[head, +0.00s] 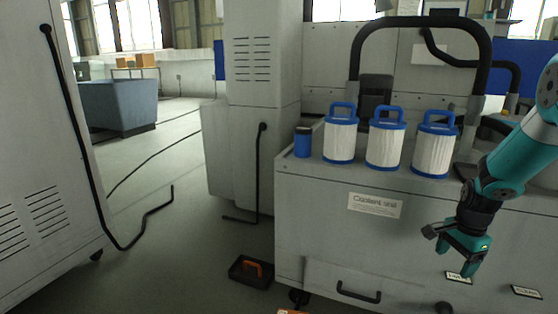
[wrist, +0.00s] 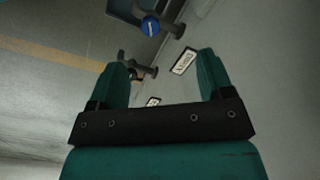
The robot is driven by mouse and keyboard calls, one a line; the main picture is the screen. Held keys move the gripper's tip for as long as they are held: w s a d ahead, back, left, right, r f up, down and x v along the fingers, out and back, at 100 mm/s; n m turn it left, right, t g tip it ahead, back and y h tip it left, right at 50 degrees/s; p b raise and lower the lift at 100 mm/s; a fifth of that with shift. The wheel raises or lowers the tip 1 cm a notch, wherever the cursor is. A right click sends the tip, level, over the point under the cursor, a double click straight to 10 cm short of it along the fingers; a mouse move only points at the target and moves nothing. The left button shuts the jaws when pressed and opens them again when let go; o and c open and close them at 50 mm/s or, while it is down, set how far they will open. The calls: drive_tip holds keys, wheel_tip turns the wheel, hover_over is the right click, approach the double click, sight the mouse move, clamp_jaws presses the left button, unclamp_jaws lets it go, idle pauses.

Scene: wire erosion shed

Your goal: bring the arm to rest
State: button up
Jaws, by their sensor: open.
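My gripper (head: 456,250) is at the right of the head view, at the end of my teal arm. It hangs in front of the coolant unit's front panel (head: 320,225), low down near the small labels. In the wrist view my gripper (wrist: 163,80) shows two teal fingers standing wide apart with nothing between them. Beyond the fingers are a grey panel with a label plate (wrist: 184,61) and a valve-like part with a blue cap (wrist: 150,26).
Three white filter cartridges with blue handles (head: 341,139) and a blue can (head: 303,142) stand on the coolant unit. A black hose (head: 420,22) arches above. A dark tray with an orange handle (head: 251,272) lies on the floor. Floor at centre left is mostly clear, with cables.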

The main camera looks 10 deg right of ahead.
drive_tip(key=s+a+r+n+y, duration=0.1)
drive_tip(key=s+a+r+n, duration=0.1)
drive_tip(key=a+r+n, duration=0.45)
drive_tip(key=s+a+r+n, duration=0.1)
drive_tip(key=a+r+n, duration=0.15)
drive_tip(key=a, duration=0.65)
drive_tip(key=s+a+r+n+y, duration=0.1)
drive_tip(key=s+a+r+n, duration=0.15)
drive_tip(key=a+r, duration=0.4)
drive_tip(key=s+a+r+n+y, duration=0.1)
drive_tip(key=s+a+r+n, duration=0.1)
drive_tip(key=s+a+n, duration=0.5)
drive_tip(key=s+a+r+n+y, duration=0.1)
drive_tip(key=s+a+r+n, duration=0.2)
drive_tip(key=s+a+n, duration=0.35)
drive_tip(key=s+r+p, duration=0.2)
drive_tip(key=r+p, duration=1.7)
drive_tip(key=s+r+p, duration=0.1)
drive_tip(key=r+p, duration=1.7)
drive_tip(key=p, duration=0.1)
drive_tip(key=shift+s+a+r+m+p, duration=0.3)
drive_tip(key=shift+s+r+m, duration=0.05)
drive_tip(key=shift+m, duration=0.05)
